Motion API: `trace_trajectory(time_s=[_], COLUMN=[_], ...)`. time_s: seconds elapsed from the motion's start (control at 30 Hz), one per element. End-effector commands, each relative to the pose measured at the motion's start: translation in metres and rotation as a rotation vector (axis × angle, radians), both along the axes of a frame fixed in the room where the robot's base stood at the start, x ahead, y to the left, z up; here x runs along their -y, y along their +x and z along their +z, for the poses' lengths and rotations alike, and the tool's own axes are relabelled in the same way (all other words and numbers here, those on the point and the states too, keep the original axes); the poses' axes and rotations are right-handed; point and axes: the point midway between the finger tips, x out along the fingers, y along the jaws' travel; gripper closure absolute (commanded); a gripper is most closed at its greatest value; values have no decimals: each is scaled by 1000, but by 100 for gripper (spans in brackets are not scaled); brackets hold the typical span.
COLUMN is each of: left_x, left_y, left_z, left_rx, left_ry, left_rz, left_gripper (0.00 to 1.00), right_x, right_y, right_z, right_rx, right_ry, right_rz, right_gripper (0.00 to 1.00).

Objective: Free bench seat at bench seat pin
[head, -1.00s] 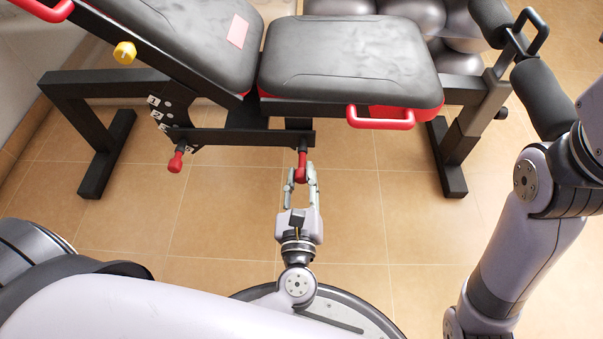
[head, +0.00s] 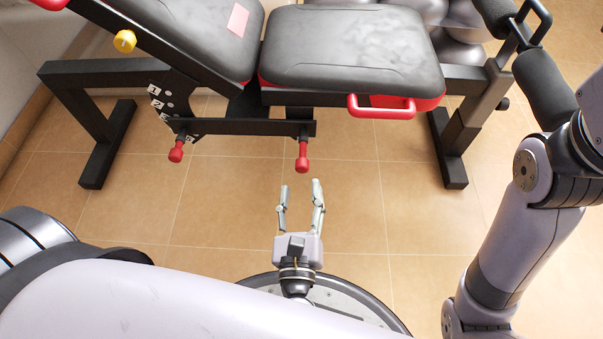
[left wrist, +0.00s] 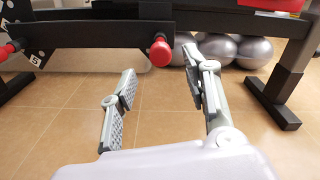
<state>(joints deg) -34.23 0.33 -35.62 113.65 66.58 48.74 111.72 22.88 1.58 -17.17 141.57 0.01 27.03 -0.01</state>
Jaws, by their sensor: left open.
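The bench seat (head: 352,50) is a black pad with a red rim and a red handle, on a black frame. A red pin (head: 303,158) hangs below the seat on the frame's crossbar; it also shows in the left wrist view (left wrist: 161,54). A second red pin (head: 177,151) sits further left, by the numbered plate. My left gripper (head: 300,186) is open and empty, in front of the red pin below the seat and apart from it. Its two fingers also show in the left wrist view (left wrist: 160,85). My right gripper is out of view.
Grey balls (left wrist: 255,50) lie behind the bench. Black leg rollers (head: 541,92) stand at the right. The tiled floor in front of the bench is clear.

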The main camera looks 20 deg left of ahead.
Motion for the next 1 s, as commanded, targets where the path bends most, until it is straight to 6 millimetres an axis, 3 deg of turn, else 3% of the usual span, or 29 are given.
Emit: trace_trajectory(time_s=[0.1, 0.33, 1.0], left_x=[7, 14, 14], left_y=[-24, -49, -52], left_z=[-1, 0, 2], left_rx=[-3, 0, 3], left_ry=[0, -1, 6], left_rz=[-1, 0, 1], left_gripper=[56, 56, 56], right_x=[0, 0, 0], right_y=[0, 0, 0], right_z=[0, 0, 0], right_rx=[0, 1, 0], right_ry=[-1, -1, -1], right_rz=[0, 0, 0], right_gripper=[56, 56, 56])
